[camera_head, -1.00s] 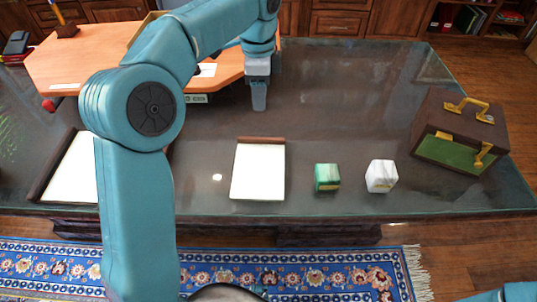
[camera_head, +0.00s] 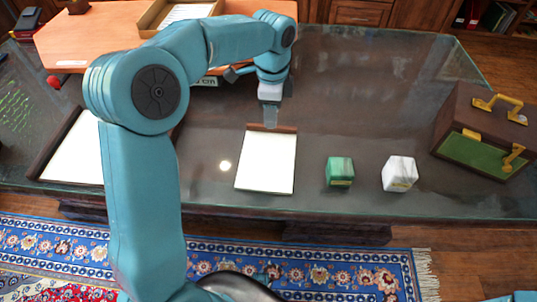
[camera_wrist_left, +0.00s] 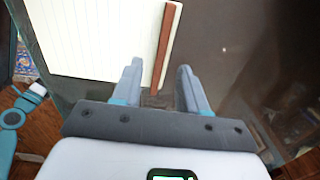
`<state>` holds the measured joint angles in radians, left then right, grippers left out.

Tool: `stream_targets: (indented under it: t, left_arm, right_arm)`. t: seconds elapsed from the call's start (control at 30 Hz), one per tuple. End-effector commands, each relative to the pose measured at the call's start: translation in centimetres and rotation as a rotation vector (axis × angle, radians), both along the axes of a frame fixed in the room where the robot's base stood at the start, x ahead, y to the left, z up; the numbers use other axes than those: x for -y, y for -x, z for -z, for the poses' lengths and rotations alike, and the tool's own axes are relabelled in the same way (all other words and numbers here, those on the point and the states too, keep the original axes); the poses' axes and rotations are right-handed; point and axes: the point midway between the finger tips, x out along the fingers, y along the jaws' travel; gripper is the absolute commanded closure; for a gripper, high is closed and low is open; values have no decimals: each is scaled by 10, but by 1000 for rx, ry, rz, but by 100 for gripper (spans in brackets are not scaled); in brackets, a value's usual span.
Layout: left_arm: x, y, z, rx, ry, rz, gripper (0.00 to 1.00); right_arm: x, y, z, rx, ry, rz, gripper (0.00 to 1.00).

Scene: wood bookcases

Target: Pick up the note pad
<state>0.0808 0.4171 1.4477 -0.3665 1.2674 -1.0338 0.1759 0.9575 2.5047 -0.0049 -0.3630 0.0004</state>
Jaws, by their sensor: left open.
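The note pad (camera_head: 266,163) is a white pad with a dark brown strip along its far edge, lying flat on the dark glass table. In the left wrist view the pad (camera_wrist_left: 100,35) shows ruled lines, and its brown strip points towards the jaws. My left gripper (camera_head: 270,120) is at the pad's far edge, by the brown strip. In the left wrist view its two fingers (camera_wrist_left: 160,80) are apart with nothing held between them; the strip's end lies near the gap. I cannot tell the exact height above the table. My right gripper is not in view.
A green block (camera_head: 340,171) and a white block (camera_head: 399,174) stand right of the pad. A brown case with gold handles (camera_head: 485,130) is at the right. Another framed white pad (camera_head: 75,155) lies left, partly behind my arm. An orange desk section (camera_head: 110,35) holds a tray.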

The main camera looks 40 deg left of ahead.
Motion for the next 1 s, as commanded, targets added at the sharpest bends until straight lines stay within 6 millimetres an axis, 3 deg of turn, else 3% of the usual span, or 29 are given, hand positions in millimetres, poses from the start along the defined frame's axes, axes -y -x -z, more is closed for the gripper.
stream_targets:
  t: [0.03, 0.2, 0.5, 0.63, 1.0]
  left_arm:
    - [0, 0, 13, -2, 0, 0, 57]
    - [-1, -1, 36, -2, 0, 0, 57]
    - [-1, -2, 40, 0, 0, 0, 57]
    - [-1, -2, 40, 0, 0, 0, 100]
    - [0, -2, 38, 1, 0, 0, 100]
  right_arm:
    - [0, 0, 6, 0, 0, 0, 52]
    - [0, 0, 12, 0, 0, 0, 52]
    - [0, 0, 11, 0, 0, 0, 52]
    - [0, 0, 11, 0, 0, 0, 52]
    - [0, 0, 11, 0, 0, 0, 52]
